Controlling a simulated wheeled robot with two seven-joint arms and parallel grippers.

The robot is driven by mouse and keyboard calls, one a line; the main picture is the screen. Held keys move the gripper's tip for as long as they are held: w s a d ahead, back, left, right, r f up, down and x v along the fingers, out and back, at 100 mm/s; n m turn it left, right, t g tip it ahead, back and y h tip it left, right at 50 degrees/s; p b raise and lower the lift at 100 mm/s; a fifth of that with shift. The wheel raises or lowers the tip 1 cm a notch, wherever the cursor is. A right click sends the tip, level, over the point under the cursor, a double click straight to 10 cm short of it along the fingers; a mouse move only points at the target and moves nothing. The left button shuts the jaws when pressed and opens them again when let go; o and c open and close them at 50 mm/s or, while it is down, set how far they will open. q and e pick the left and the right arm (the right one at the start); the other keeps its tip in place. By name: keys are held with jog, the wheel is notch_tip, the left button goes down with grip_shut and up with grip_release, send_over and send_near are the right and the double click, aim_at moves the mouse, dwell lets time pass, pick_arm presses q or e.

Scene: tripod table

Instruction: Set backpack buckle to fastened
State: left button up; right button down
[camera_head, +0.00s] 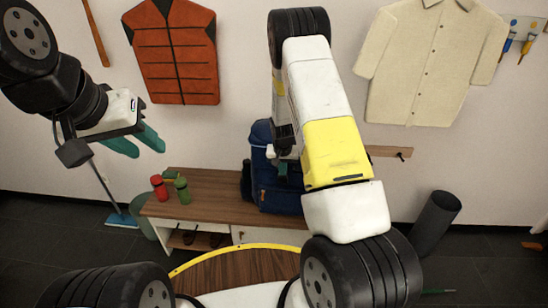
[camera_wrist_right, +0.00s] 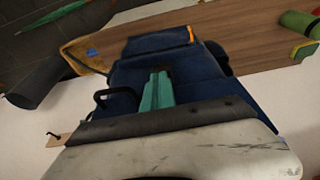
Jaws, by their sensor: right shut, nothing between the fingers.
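The navy backpack (camera_head: 276,192) stands on the wooden bench, partly hidden behind my right arm. In the right wrist view the backpack (camera_wrist_right: 150,46) fills the middle, with a small orange tab (camera_wrist_right: 191,35) and a black loop (camera_wrist_right: 101,96) at its side. I cannot make out the buckle or its state. My right gripper (camera_wrist_right: 160,74) has its teal fingers together, empty, in front of the backpack; whether they touch it is unclear. In the head view that gripper is mostly hidden by its arm. My left gripper (camera_head: 148,151) is open and empty, held up at the left.
The wooden bench (camera_head: 207,207) carries a red bottle (camera_head: 159,188) and a green bottle (camera_head: 182,190) left of the backpack. A dark cylindrical bin (camera_head: 435,224) stands at the right. An orange vest (camera_head: 175,52) and a cream shirt (camera_head: 430,65) hang on the wall.

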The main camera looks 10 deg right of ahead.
jog(key=d+v, duration=0.1)
jog(key=v, duration=1.2)
jog(key=shift+w+a+r, duration=0.2)
jog(key=shift+w+a, duration=0.1)
jog(key=shift+a, duration=0.15)
jog(key=s+a+r+n+t+y, duration=0.1)
jog(key=s+r, duration=0.5)
jog(key=r, duration=0.3)
jog(key=s+a+r+t+y, duration=0.1)
jog(key=s+a+r, duration=0.1)
jog(key=s+r, duration=0.55)
jog(key=s+a+r+n, duration=0.1)
jog(key=s+r, duration=0.3)
jog(key=s, duration=0.4)
jog(key=s+r+n+t+y, duration=0.1)
jog(key=s+r, duration=0.4)
jog(key=s, duration=0.4)
jog(key=shift+s+a+n, duration=0.2)
jog(key=shift+a+n, duration=0.15)
jog(key=shift+n, duration=0.05)
jog(key=shift+r, duration=0.2)
